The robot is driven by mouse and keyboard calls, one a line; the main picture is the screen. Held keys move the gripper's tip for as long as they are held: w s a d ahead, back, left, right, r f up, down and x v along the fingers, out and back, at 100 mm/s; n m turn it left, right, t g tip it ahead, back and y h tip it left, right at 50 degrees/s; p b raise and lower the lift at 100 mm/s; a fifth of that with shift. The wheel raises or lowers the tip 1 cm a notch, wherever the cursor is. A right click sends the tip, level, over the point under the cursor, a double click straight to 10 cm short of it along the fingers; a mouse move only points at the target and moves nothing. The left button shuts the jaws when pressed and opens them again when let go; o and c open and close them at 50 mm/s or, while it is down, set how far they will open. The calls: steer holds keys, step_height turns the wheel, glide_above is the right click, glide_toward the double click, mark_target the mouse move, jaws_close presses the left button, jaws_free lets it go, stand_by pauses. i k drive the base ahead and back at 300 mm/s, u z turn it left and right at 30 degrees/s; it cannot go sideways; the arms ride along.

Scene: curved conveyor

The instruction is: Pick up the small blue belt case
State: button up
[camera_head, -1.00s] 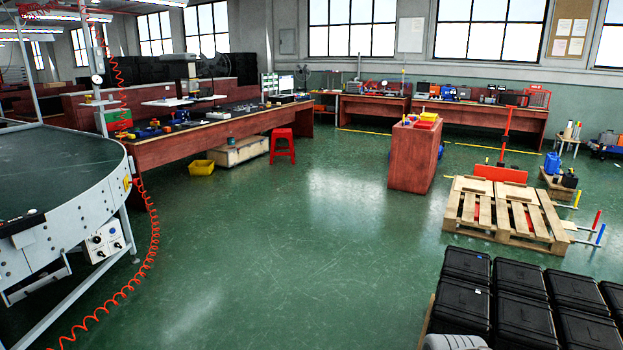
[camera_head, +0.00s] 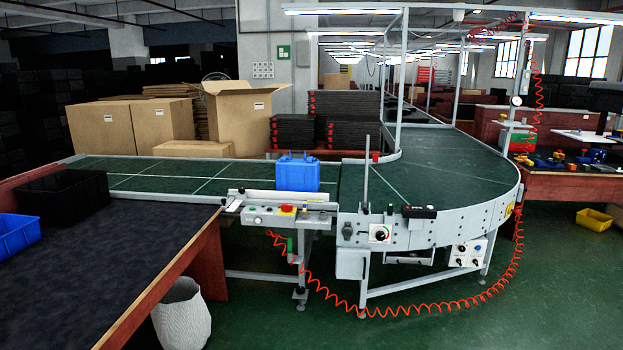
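A small blue case (camera_head: 297,172) with a handle on top stands upright on the green conveyor belt (camera_head: 225,179). It sits near the belt's front edge, just left of where the curved section (camera_head: 450,168) begins. Nothing touches it that I can see. My gripper is not in view, so its state does not show.
A dark-topped table (camera_head: 110,270) with a blue bin (camera_head: 18,235) and a black crate (camera_head: 62,198) is at left. A white waste basket (camera_head: 181,315) stands by it. A red coiled hose (camera_head: 400,311) hangs below the conveyor. Green floor (camera_head: 450,325) is open at front right.

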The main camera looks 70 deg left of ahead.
mark_target(291, 174)
steer(key=u, duration=0.1)
steer(key=k, duration=1.1)
steer(key=z, duration=1.3)
steer(key=i, duration=0.8)
steer(key=u, duration=0.25)
steer(key=k, duration=1.25)
steer(key=u, duration=1.1)
steer(key=i, duration=0.9)
steer(key=u, duration=1)
steer(key=i, duration=2.4)
steer(key=u, duration=0.5)
